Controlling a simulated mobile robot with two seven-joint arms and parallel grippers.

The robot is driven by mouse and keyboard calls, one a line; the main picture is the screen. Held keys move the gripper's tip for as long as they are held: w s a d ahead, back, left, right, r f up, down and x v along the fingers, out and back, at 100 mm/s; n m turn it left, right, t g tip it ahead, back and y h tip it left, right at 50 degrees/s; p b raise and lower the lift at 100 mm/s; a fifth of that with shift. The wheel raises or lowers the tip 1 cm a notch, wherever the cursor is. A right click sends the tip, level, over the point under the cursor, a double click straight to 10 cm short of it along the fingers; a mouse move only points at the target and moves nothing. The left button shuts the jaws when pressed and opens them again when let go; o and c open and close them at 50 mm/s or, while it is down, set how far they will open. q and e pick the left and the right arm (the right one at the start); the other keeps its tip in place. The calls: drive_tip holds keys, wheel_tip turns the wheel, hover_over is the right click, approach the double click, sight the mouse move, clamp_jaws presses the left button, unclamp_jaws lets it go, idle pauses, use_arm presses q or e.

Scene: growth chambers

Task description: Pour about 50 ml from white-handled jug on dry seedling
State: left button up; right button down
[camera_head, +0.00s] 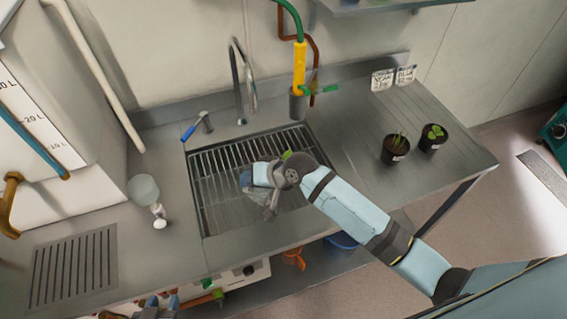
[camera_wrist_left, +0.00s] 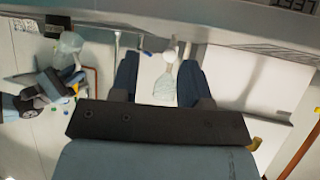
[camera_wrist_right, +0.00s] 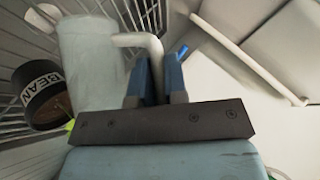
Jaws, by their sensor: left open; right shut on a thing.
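The translucent jug (camera_wrist_right: 90,62) with a white handle (camera_wrist_right: 143,42) shows large in the right wrist view. My right gripper (camera_wrist_right: 157,75) is shut on the handle, over the sink. In the head view my right gripper (camera_head: 268,192) hides much of the jug. A dark pot labelled BEAN (camera_wrist_right: 42,95) is beside the jug over the sink rack; its green tip (camera_head: 287,154) shows behind my gripper. I cannot tell how far the jug tilts or whether water flows. My left gripper (camera_wrist_left: 158,80) is open and empty at the counter's front edge.
Two potted seedlings (camera_head: 395,149) (camera_head: 432,137) stand on the right counter. A clear vessel with a white knob (camera_head: 145,190) stands left of the sink (camera_head: 215,215). A tap (camera_head: 238,85) and yellow hose nozzle (camera_head: 299,68) rise behind.

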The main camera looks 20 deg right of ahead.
drive_tip(key=shift+a+f, duration=0.1)
drive_tip(key=f, duration=0.1)
drive_tip(key=a+f+h, duration=0.1)
drive_tip(key=f, duration=0.1)
drive_tip(key=s+a+f+n+h, duration=0.1)
drive_tip(key=shift+f+t, duration=0.15)
drive_tip(key=shift+t, duration=0.15)
drive_tip(key=shift+a+f, duration=0.15)
drive_tip(key=shift+a, duration=0.1)
drive_tip(key=shift+s, duration=0.1)
idle(1.0)
drive_tip(key=shift+s+a+f+n+t+h, duration=0.3)
drive_tip(key=shift+a+f+n+h, duration=0.2)
drive_tip(key=shift+h, duration=0.2)
drive_tip(key=shift+s+a+f+n+t+h, duration=0.2)
drive_tip(key=shift+a+f+n+t+h, duration=0.2)
drive_tip(key=shift+a+h, duration=0.25)
drive_tip(key=shift+s+a+f+n+t+h, duration=0.35)
drive_tip(key=shift+a+f+h, duration=0.2)
drive_tip(key=shift+h, duration=0.2)
drive_tip(key=shift+w, duration=0.1)
